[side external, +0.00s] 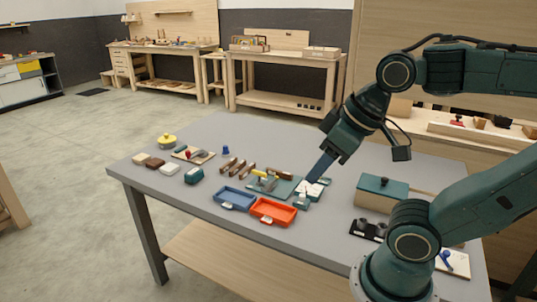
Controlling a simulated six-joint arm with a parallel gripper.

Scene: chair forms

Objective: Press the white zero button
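My gripper (314,178) points down over the table, right of its middle. Its dark blue fingers overlap in this view, so I cannot tell whether they are open or shut. Just below the fingertips is a small device with a white top (309,190) and a teal front part (302,202). The fingertips are at or just above the white top; contact cannot be told. The white zero button cannot be made out at this size, and the fingers hide part of the device.
A teal mat with a yellow-handled tool (266,182) lies left of the device. A blue tray (235,199) and an orange tray (274,212) sit in front. A teal-lidded box (381,190) stands to the right.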

